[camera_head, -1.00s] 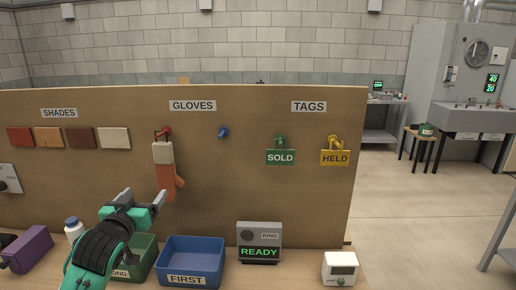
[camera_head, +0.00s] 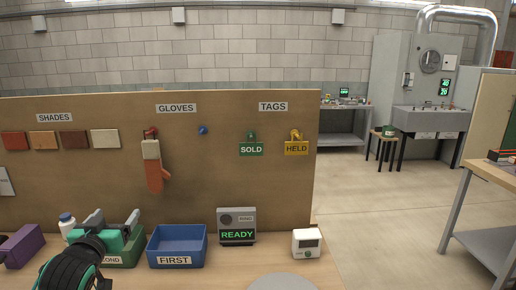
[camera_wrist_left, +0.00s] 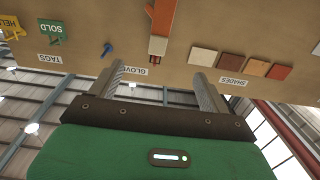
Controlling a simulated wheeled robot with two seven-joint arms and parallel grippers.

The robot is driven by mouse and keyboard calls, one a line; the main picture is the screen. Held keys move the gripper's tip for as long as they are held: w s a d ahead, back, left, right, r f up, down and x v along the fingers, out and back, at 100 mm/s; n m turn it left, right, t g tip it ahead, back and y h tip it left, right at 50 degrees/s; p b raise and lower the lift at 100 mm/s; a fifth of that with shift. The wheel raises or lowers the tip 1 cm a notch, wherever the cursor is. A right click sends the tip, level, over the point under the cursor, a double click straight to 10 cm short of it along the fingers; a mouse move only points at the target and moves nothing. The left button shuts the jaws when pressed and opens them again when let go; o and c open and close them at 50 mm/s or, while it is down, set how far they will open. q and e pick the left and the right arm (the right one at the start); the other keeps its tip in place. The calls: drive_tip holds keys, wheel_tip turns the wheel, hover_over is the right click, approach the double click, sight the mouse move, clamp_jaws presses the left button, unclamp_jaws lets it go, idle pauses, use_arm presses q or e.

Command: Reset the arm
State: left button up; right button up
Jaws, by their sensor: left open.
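My left gripper (camera_head: 111,220) is at the lower left of the head view, in front of the wooden board (camera_head: 230,170) and over the green bin (camera_head: 130,252). Its two fingers are apart with nothing between them. In the left wrist view the open fingers (camera_wrist_left: 163,92) point toward the board, which appears upside down. An orange and white glove (camera_head: 153,172) hangs on a red peg under the GLOVES label, apart from the gripper. My right gripper does not show.
A blue bin (camera_head: 178,245) marked FIRST, a READY display (camera_head: 237,226) and a small white box (camera_head: 306,243) stand on the table (camera_head: 225,270). A white bottle (camera_head: 67,225) and a purple object (camera_head: 22,245) are at the left. Green SOLD (camera_head: 251,149) and yellow HELD (camera_head: 296,148) tags hang on the board.

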use_arm(q)
drive_tip(key=s+d+f+g, duration=0.25)
drive_tip(key=s+f, duration=0.25)
drive_tip(key=f, duration=0.3)
drive_tip(key=s+d+f+m+g, duration=0.1)
drive_tip(key=s+d+f+g, duration=0.2)
drive_tip(key=f, duration=0.5)
drive_tip(key=s+d+f+g, duration=0.2)
drive_tip(key=s+f, duration=0.4)
drive_tip(key=f, duration=0.2)
drive_tip(key=s+d+f+m+g+h, duration=0.1)
drive_tip(key=s+d+f+g, duration=0.3)
drive_tip(key=s, duration=0.6)
drive_tip(key=s+d+f+m+g, duration=0.1)
drive_tip(key=s+f+g, duration=0.3)
drive_tip(key=s, duration=0.7)
drive_tip(key=s+f+x, duration=0.1)
drive_tip(key=s+x, duration=0.2)
drive_tip(key=x, duration=1.3)
drive_tip(key=s+x, duration=0.3)
drive_tip(key=x, duration=1.3)
drive_tip(key=s+a+f, duration=0.2)
drive_tip(key=s+f, duration=0.7)
drive_tip(key=s, duration=0.1)
drive_tip(key=s+a+f+g, duration=0.1)
drive_tip(key=s+f, duration=0.9)
drive_tip(key=shift+a+f, duration=0.3)
drive_tip(key=shift+a, duration=0.05)
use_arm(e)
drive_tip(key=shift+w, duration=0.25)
